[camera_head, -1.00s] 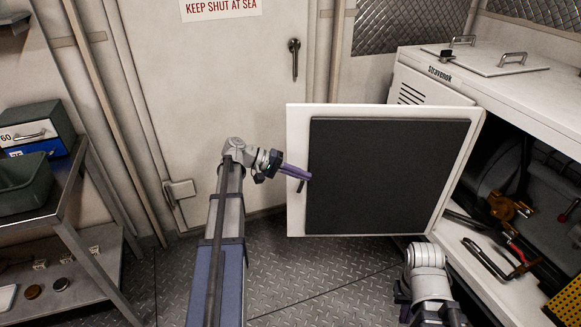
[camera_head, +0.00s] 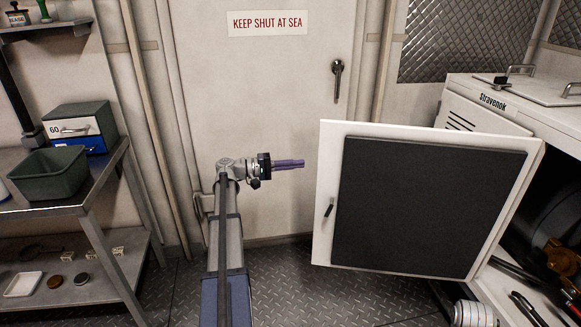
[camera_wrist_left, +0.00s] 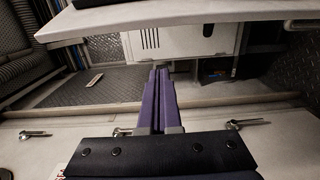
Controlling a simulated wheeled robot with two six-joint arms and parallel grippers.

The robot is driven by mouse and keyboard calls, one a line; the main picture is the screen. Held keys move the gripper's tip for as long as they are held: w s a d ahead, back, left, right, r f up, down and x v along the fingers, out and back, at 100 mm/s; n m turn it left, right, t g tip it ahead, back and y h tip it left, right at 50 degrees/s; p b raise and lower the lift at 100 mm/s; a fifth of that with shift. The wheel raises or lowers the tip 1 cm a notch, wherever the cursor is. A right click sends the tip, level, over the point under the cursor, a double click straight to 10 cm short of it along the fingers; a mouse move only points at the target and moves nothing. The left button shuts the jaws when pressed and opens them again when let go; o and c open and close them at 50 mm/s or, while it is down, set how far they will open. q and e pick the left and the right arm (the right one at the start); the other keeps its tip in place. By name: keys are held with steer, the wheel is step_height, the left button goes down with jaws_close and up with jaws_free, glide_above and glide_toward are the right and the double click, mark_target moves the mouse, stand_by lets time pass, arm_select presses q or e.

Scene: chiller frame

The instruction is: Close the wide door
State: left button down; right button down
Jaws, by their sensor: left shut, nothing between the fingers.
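The wide door (camera_head: 332,250) is a white panel with a dark grey inner face (camera_head: 430,205). It stands open, its right side at the white chiller cabinet (camera_head: 490,120). A small dark handle (camera_head: 328,208) is near its left edge. My left gripper (camera_head: 303,164) is shut and empty, its purple fingers pointing right, just left of the door's left edge in the picture. A small gap shows between them; depth is hard to judge. In the left wrist view the closed purple fingers (camera_wrist_left: 158,72) point forward with nothing between them. My right gripper is out of view.
The cabinet's dark opening at the right holds machinery (camera_head: 560,260). A metal shelf unit (camera_head: 95,200) with a green bin (camera_head: 48,175) and drawers stands at the left. A wall door with a sign (camera_head: 267,22) is behind. Patterned floor (camera_head: 300,285) lies open below.

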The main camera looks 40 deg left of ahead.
arm_select(q)
steer(key=d, duration=0.5)
steer(key=shift+w+d, duration=0.35)
steer(key=shift+d, duration=0.05)
